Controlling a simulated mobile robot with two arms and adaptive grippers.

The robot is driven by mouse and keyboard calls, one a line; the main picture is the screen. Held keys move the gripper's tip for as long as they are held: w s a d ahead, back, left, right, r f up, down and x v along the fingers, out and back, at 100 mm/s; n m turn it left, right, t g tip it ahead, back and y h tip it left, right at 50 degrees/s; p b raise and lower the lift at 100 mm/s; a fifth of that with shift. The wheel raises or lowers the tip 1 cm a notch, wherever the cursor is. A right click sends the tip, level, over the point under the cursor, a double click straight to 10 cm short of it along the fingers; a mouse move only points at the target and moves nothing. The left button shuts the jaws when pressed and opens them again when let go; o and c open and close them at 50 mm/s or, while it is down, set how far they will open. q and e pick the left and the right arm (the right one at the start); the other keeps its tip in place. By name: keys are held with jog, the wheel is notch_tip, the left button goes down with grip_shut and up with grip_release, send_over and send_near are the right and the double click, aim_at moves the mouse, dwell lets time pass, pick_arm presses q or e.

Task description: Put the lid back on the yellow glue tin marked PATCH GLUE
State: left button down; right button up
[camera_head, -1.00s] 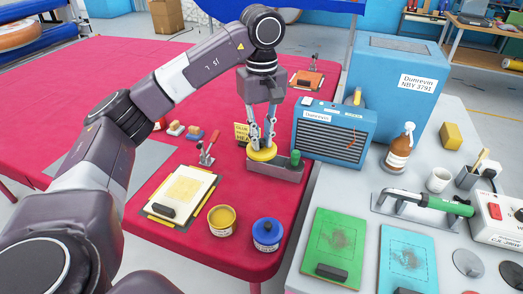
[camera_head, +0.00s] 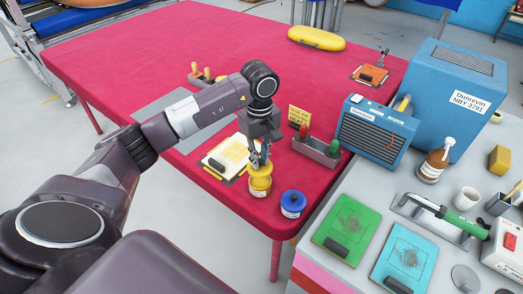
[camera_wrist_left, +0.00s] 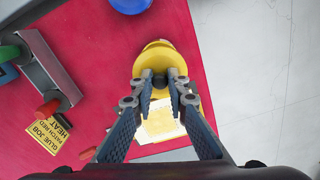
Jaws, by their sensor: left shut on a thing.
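My left gripper (camera_head: 260,160) is shut on the yellow lid (camera_head: 262,172). It holds the lid right over the yellow glue tin (camera_head: 260,187) near the table's front corner. In the left wrist view the gripper (camera_wrist_left: 160,92) grips the lid (camera_wrist_left: 160,62) from above, and a sliver of the tin (camera_wrist_left: 157,43) shows past the lid's far edge, so the two look slightly offset. I cannot tell whether the lid touches the rim. The tin's label is too small to read. My right gripper is not in view.
A blue tin (camera_head: 293,203) stands close to the right of the yellow tin. A board with a yellow patch (camera_head: 226,155) lies behind it to the left. A grey tray (camera_head: 316,150) with red and green-topped items and a yellow sign (camera_head: 298,118) stand behind.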

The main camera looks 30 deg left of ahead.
pick_arm(q)
jog(key=shift+w+f, duration=0.1)
jog(key=shift+f, duration=0.55)
jog(key=shift+f+b, duration=0.4)
jog(key=shift+b, duration=0.05)
jog(key=shift+f+b, duration=1.55)
jog(key=shift+f, duration=0.55)
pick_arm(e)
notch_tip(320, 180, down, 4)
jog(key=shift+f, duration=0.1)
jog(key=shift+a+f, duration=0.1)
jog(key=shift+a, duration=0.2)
pick_arm(q)
jog(key=shift+b, duration=0.35)
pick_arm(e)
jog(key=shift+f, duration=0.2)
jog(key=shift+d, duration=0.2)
pick_arm(q)
jog(key=shift+f+b, duration=0.15)
jog(key=shift+b, duration=0.35)
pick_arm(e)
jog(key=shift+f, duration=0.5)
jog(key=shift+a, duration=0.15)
